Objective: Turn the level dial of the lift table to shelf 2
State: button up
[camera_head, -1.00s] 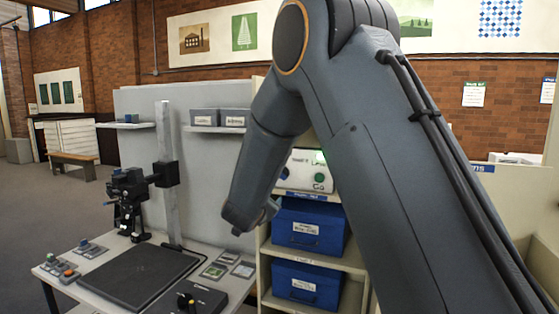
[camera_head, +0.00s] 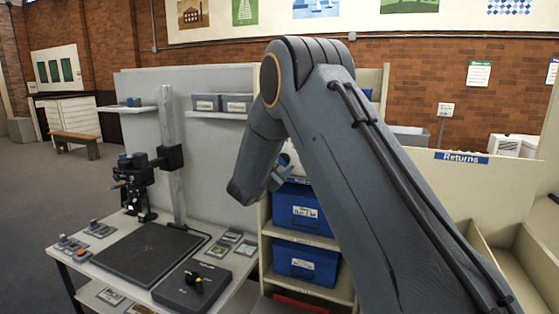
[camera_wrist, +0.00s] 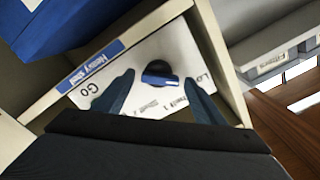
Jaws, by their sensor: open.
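The blue level dial (camera_wrist: 158,76) sits on a white panel (camera_wrist: 176,48) in the wrist view. My gripper (camera_wrist: 158,82) is open, with one dark finger on each side of the dial. Gaps show between the fingers and the dial; I cannot tell whether they touch it. In the head view my gripper (camera_head: 278,178) is at the shelf unit, and my arm hides the panel and dial.
Blue boxes (camera_head: 299,210) stand on the shelf unit (camera_head: 266,236) below the panel. To the left, a table carries a camera stand (camera_head: 174,157), a flat black board (camera_head: 148,252) and a black control box (camera_head: 172,291). A "Returns" bin (camera_head: 428,162) is at the right.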

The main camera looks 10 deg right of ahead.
jog(key=c, duration=1.1)
jog(key=shift+o, duration=0.2)
